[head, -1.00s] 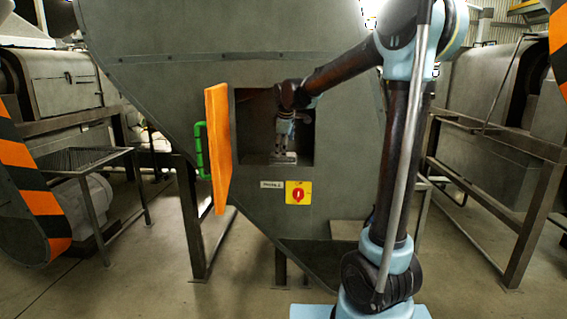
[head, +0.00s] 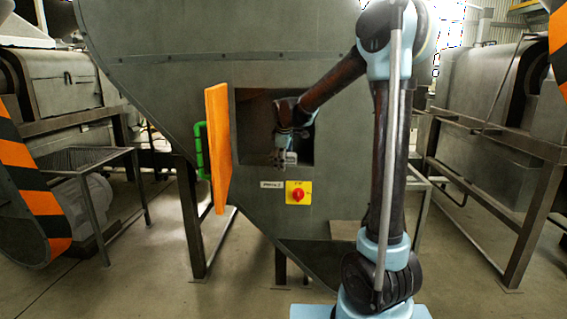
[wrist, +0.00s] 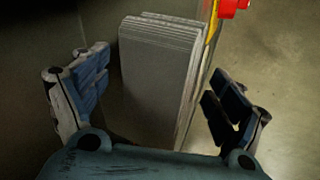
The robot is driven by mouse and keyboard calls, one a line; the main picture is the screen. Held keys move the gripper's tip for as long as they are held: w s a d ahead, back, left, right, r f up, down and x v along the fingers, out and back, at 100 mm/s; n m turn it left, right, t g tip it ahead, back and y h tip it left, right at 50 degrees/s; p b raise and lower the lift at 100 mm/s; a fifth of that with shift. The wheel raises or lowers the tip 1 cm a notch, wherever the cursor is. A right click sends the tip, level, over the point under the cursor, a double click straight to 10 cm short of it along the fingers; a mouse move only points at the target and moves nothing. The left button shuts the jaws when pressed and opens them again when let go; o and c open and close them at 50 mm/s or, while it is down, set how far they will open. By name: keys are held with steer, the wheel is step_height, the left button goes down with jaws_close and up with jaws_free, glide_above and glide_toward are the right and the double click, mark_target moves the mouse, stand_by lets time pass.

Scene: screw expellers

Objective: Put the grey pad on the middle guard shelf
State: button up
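The grey pad (wrist: 160,75), with a flat face and thin layered edges, shows between my fingers in the wrist view. A gap shows on both sides of it. In the head view, a pale bit of it (head: 291,157) shows at the bottom of a square opening (head: 253,130) in the grey machine, partly hidden by my gripper (head: 280,165). My gripper is open, its two blue-padded fingers (wrist: 158,95) spread wide. It hangs at the lower front of the opening. Whether the pad rests on the opening's ledge is hard to tell.
An orange door (head: 217,148) stands open left of the opening, with a green handle (head: 200,150). A yellow plate with a red knob (head: 298,193) sits just below the opening. It also shows close to the pad in the wrist view (wrist: 228,8).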

steer(key=c, duration=1)
steer(key=shift+c, duration=0.7)
steer(key=shift+w+r, duration=0.1)
steer(key=shift+r, duration=0.1)
